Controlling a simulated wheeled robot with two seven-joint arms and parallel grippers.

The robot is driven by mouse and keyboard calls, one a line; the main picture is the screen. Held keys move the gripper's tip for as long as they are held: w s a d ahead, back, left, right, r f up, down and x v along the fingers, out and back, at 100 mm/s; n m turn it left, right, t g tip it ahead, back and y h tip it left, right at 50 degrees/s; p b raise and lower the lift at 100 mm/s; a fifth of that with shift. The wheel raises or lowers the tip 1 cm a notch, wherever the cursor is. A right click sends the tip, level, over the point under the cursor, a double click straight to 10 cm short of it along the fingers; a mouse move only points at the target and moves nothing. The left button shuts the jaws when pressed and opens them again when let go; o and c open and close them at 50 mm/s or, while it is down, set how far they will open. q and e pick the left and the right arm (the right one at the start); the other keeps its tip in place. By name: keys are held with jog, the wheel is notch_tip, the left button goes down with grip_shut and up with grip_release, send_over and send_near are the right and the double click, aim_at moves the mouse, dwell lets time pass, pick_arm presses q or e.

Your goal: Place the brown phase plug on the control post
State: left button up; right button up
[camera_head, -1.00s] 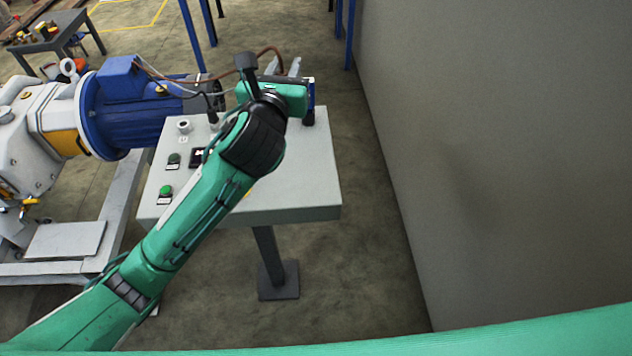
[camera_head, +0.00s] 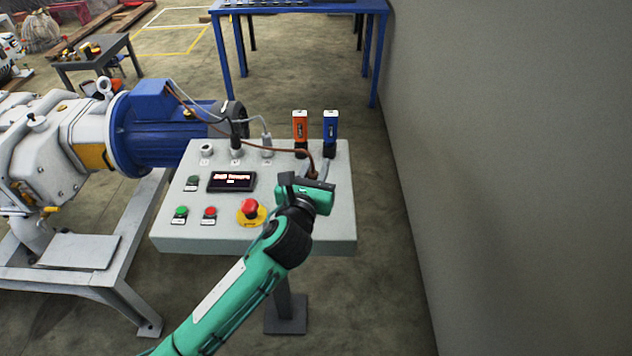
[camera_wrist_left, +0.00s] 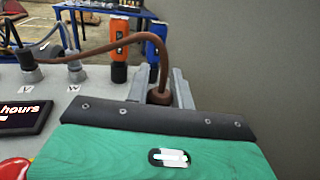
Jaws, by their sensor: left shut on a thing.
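The brown phase plug (camera_wrist_left: 159,97) is held between the grey fingers of my left gripper (camera_wrist_left: 158,84), with its brown cable arching up and left in the left wrist view. In the head view my left gripper (camera_head: 317,172) is over the right part of the control post (camera_head: 335,222), with the brown cable (camera_head: 277,148) running to it. On the post's back left, one socket (camera_head: 206,151) looks empty. A black plug (camera_head: 236,151) and a grey plug (camera_head: 267,150) stand in the sockets beside it. My right gripper is not in view.
An orange device (camera_head: 300,127) and a blue device (camera_head: 331,127) stand upright at the post's back right, just beyond my gripper. A red emergency button (camera_head: 250,206) and a display (camera_head: 231,181) are on the panel. A blue motor (camera_head: 160,125) stands left; a wall (camera_head: 500,150) is right.

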pick_arm(q)
notch_tip(320, 180, down, 4)
jog(key=shift+r+b, duration=0.1)
jog(key=shift+b, duration=0.2)
jog(key=shift+f, duration=0.3)
jog(key=o, duration=1)
jog(key=shift+r, duration=0.2)
jog(key=v, duration=0.4)
jog(key=shift+f, duration=0.15)
jog(key=b+v, duration=0.1)
jog(key=v, duration=0.5)
jog(key=shift+s+a, duration=0.1)
jog(key=shift+s, duration=0.2)
jog(key=shift+s+a, duration=0.2)
jog(key=shift+s, duration=0.5)
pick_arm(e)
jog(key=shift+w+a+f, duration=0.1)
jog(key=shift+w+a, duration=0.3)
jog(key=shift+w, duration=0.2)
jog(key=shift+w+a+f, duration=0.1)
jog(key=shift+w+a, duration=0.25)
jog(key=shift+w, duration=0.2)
